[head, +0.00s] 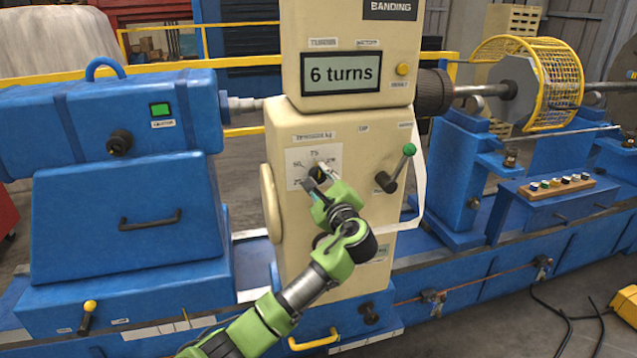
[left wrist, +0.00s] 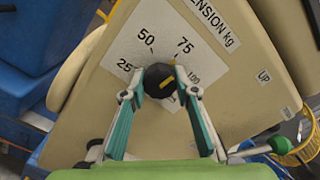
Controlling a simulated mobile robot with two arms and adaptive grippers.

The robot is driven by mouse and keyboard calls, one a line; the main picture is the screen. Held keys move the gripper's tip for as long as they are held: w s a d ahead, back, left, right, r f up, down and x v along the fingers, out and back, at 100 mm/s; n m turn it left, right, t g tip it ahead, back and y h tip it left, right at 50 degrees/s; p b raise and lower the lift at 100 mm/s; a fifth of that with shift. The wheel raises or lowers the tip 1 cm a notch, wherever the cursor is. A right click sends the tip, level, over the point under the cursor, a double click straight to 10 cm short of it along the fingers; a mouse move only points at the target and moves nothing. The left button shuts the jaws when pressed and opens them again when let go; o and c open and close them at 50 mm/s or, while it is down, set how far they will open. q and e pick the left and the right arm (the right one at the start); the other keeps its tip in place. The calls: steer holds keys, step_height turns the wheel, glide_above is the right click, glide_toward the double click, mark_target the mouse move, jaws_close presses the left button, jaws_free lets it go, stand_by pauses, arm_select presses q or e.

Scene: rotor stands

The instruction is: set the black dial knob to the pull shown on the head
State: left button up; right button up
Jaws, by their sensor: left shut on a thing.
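The black dial knob (left wrist: 157,83) sits on a white scale plate (left wrist: 125,48) marked 25, 50, 75 and 100, under a "TENSION kg" label. My left gripper (left wrist: 161,84) is shut on the knob, one finger on each side. The head's display (head: 341,72) reads "6 turns". My right gripper is not in view.
A green-tipped lever (head: 397,168) stands right of the scale on the cream column (head: 285,125). A yellow button (head: 402,69) is beside the display. A cream handwheel (head: 270,202) sticks out on the column's left side. Blue machine housing (head: 125,215) stands at left.

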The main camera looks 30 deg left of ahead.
arm_select(q)
steer(key=shift+n, duration=0.6)
steer(key=o, duration=1.1)
steer(key=v, duration=1.2)
